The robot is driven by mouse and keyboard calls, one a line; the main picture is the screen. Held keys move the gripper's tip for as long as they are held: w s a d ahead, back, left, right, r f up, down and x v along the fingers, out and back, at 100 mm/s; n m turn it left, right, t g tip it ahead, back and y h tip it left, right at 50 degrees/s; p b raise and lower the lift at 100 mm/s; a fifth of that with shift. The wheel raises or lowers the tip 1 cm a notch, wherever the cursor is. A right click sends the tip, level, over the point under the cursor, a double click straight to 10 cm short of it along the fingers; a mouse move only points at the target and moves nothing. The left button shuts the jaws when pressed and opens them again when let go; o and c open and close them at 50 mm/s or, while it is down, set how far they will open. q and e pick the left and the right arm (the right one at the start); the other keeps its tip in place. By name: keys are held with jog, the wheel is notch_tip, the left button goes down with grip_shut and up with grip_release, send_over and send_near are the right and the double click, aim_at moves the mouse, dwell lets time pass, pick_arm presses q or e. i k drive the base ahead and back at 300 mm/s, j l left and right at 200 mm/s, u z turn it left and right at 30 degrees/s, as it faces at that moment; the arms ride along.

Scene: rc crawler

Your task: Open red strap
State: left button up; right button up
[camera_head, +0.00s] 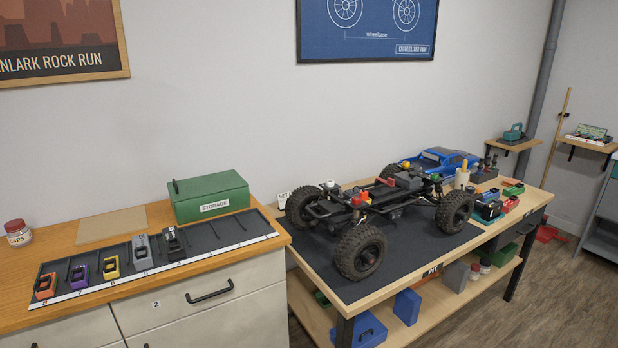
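An RC crawler chassis (380,205) with large black tyres stands on the dark mat (330,262) of the pit table, its body shell off. A small red part (361,198) sits near its front left. A second small red piece (386,181) lies on top around the middle. I cannot tell at this size whether either is the red strap, or whether a strap is open or closed. Neither of my grippers is in view.
A blue truck body (440,160) lies behind the chassis. Several coloured small items (490,207) crowd the table's right end. A wooden counter on the left holds a green storage box (209,196) and a slotted black rack (225,232) with small modules. The floor at right is mostly clear.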

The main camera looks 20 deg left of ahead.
aim_at(390, 182)
jog(key=u, duration=0.3)
jog(key=i+l, duration=0.15)
jog(key=l, duration=0.25)
jog(key=i+l+u, duration=0.1)
jog(key=l, duration=0.3)
jog(key=i+l, duration=0.15)
jog(key=l, duration=0.3)
jog(key=i+l+u, duration=0.1)
jog(key=l, duration=0.3)
jog(key=i+l, duration=0.1)
jog(key=l, duration=0.35)
jog(key=i+l+u, duration=0.1)
jog(key=l, duration=0.35)
